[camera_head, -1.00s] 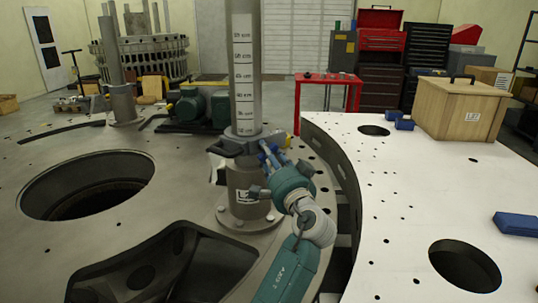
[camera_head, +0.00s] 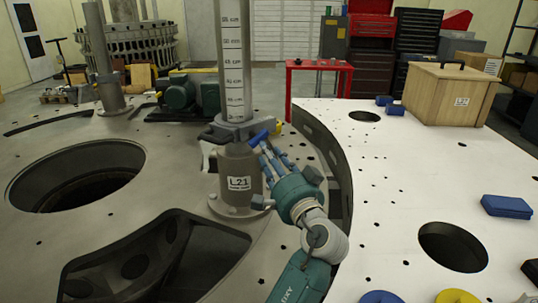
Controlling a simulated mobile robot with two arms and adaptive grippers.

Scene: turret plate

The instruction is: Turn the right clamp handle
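A grey clamp (camera_head: 235,130) grips the upright post with the white scale (camera_head: 232,70) on top of a bolted pedestal labelled L21 (camera_head: 238,185). A blue handle (camera_head: 259,138) sticks out at the clamp's right side. A pale lever (camera_head: 206,152) hangs at its left side.
The metal plate has a large round hole (camera_head: 75,175) at left and a dark cut-out (camera_head: 150,260) in front. A white table (camera_head: 400,190) at right carries a wooden crate (camera_head: 447,95) and a blue case (camera_head: 507,206). A red bench (camera_head: 318,67) stands behind.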

